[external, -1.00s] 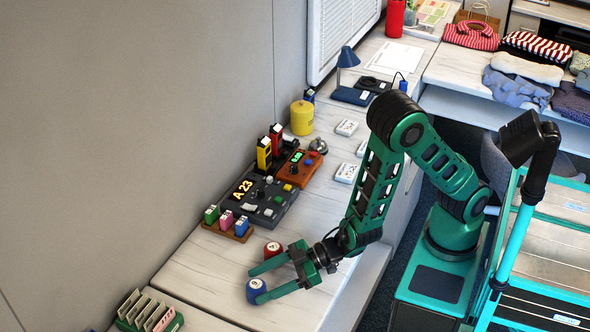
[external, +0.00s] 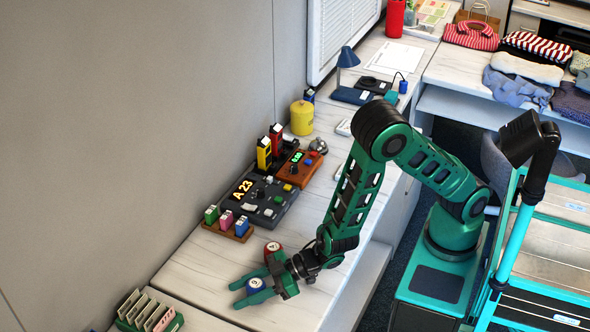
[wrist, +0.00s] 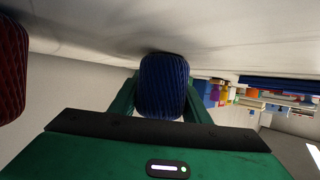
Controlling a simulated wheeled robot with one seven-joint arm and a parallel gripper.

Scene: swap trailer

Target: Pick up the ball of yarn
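A blue ribbed ball, which looks like yarn (external: 256,284), with a pale round label on top, is at the near part of the long counter. It also shows in the middle of the wrist view (wrist: 163,85). My gripper (external: 246,291) has one finger on each side of it, and both fingers press close to its sides. I cannot tell whether it is clear of the counter. A similar dark red ball (external: 273,247) stands just behind my gripper, and its ribbed side shows at the left edge of the wrist view (wrist: 12,70).
A wooden block with coloured pieces (external: 228,228) and a grey control panel (external: 262,206) stand behind, along the wall. A green rack (external: 148,312) is at the near left. The pale counter (external: 205,275) is clear left of my gripper.

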